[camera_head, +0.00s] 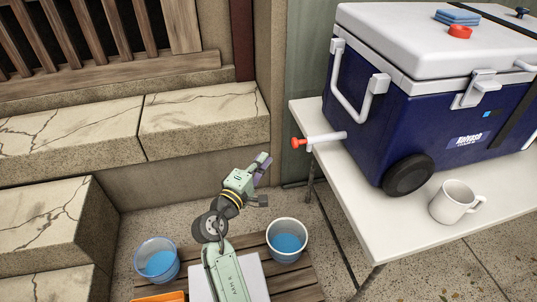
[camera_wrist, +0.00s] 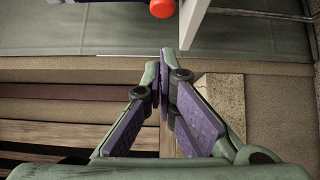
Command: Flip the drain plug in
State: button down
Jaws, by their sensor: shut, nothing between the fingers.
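The drain plug (camera_head: 299,142) is orange-red and sits at the end of a white spout (camera_head: 326,138) on the left end of the blue cooler (camera_head: 380,115). Part of an orange-red piece, apparently the drain plug (camera_wrist: 162,8), is cut off at the top of the wrist view. My gripper (camera_head: 263,163) is to the left of the drain plug and lower in the head view, apart from it. In the wrist view, the fingers of my gripper (camera_wrist: 168,60) are together and empty.
The cooler stands on a white table (camera_head: 387,220) with a mug (camera_head: 452,202) in front. Two buckets (camera_head: 157,262) (camera_head: 287,241) with blue contents are below, near my arm. Stone steps (camera_head: 200,120) lie left. Blue folded cloths (camera_head: 457,17) and a red ring (camera_head: 459,32) lie on the lid.

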jog(key=v, duration=0.5)
jog(key=shift+b, duration=0.4)
